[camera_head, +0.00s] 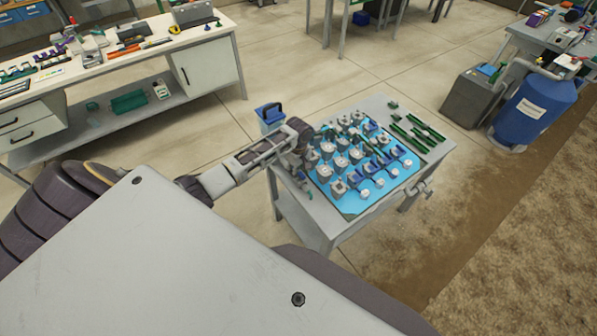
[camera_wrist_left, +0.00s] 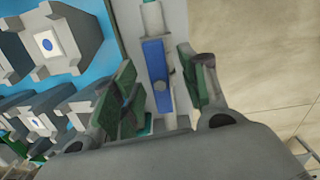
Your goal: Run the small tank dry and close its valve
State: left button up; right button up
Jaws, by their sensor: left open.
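My left gripper (camera_head: 303,166) is over the left edge of a small grey table. I cannot tell which tank the blue part belongs to. My right gripper is out of view.
The small table (camera_head: 372,112) bears a blue mat (camera_head: 350,207) crowded with several grey fittings, close beside the gripper. Green rods (camera_head: 428,128) lie at its right. A blue container (camera_head: 271,114) shows behind my forearm. A long workbench (camera_head: 206,30) stands at the back left. Floor between is clear.

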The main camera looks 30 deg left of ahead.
pick_arm(q)
jog(key=shift+r, duration=4.65)
